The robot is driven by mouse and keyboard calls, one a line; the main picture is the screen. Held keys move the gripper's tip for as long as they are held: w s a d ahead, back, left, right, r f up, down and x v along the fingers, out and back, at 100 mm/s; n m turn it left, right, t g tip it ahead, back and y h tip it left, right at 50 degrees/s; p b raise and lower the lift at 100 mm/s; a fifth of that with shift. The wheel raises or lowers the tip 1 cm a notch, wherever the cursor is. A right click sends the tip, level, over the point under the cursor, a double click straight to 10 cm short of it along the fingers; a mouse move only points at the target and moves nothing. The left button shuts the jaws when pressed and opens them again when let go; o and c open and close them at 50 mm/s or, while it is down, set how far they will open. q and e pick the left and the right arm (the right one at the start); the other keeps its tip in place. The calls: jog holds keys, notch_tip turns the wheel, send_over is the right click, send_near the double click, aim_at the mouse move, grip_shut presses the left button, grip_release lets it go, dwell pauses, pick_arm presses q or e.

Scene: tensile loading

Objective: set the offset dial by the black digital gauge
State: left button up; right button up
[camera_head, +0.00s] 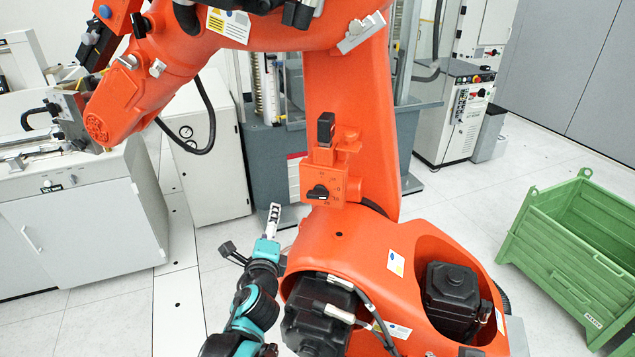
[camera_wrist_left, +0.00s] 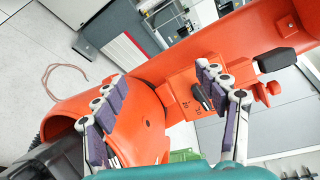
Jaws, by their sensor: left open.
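The offset dial (camera_head: 318,192) is a black knob on an orange marked plate on the large orange arm. It also shows in the wrist view (camera_wrist_left: 201,97), beside the right-hand finger. The black gauge (camera_head: 326,128) sits on an orange bracket above the dial; in the wrist view it is the black block (camera_wrist_left: 277,60) at right. Its display cannot be read. My left gripper (camera_head: 273,215) is open and empty, left of and a little below the dial in the head view. Its spread padded fingers also show in the wrist view (camera_wrist_left: 162,80). My right gripper is not in view.
The orange arm's rounded base (camera_head: 345,240) is close to my left gripper. Black motors (camera_head: 450,290) and cables are on it. A green crate (camera_head: 565,255) stands at right, a white cabinet (camera_head: 85,220) at left. Bare floor (camera_head: 100,315) shows at lower left.

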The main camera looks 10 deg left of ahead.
aim_at(316, 198)
pick_arm(q)
jog(key=w+d+m+h+p, duration=0.1)
jog(key=w+d+m+h, duration=0.1)
jog(key=m, duration=0.3)
jog(key=w+d+m+t+h+p, duration=0.1)
jog(key=w+d+m+h, duration=0.1)
jog(key=m, duration=0.4)
jog(key=w+d+r+m+t+h+p, duration=0.1)
jog(key=d+m, duration=0.3)
jog(key=m, duration=0.1)
jog(key=shift+w+d+h, duration=0.2)
jog(key=shift+w+h, duration=0.2)
jog(key=w, duration=0.7)
jog(key=shift+d, duration=0.35)
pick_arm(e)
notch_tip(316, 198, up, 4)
pick_arm(q)
jog(key=shift+r, duration=0.1)
jog(key=c, duration=1.2)
